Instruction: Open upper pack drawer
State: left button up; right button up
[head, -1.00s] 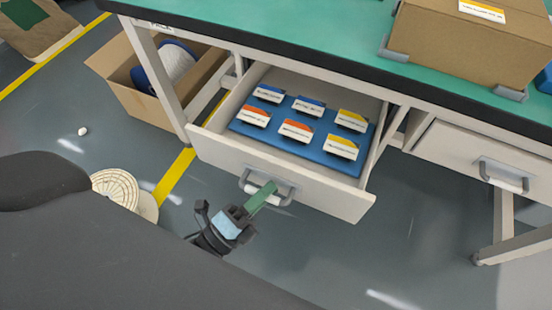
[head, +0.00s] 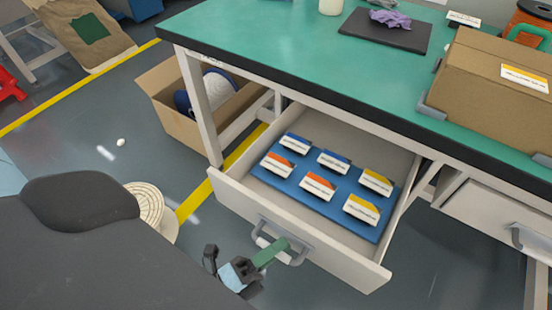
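The upper pack drawer (head: 300,237) under the bench stands pulled well out, its inside in plain view. Its grey bar handle (head: 296,258) is on the front panel. My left gripper (head: 271,252), with green fingers, is at this handle from the near side. The fingers look like one narrow block across the bar and appear shut on it; the far fingertip is partly hidden. In the drawer, a blue insert (head: 268,178) holds several small white packs with blue, orange and yellow tops, such as a yellow one (head: 361,209). My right gripper is not in view.
A green bench top (head: 290,45) overhangs the drawer, with a cardboard box (head: 480,95) and a black mat (head: 370,30) on it. A second drawer (head: 490,205) is at right, apparently shut. An open carton (head: 165,110) stands left of the bench leg. Floor is clear below the open drawer.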

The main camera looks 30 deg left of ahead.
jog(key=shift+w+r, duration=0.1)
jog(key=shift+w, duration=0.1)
pick_arm(q)
jog(key=shift+s+a+f, duration=0.1)
jog(key=shift+s, duration=0.1)
jog(key=v, duration=0.7)
jog(key=shift+s, duration=0.2)
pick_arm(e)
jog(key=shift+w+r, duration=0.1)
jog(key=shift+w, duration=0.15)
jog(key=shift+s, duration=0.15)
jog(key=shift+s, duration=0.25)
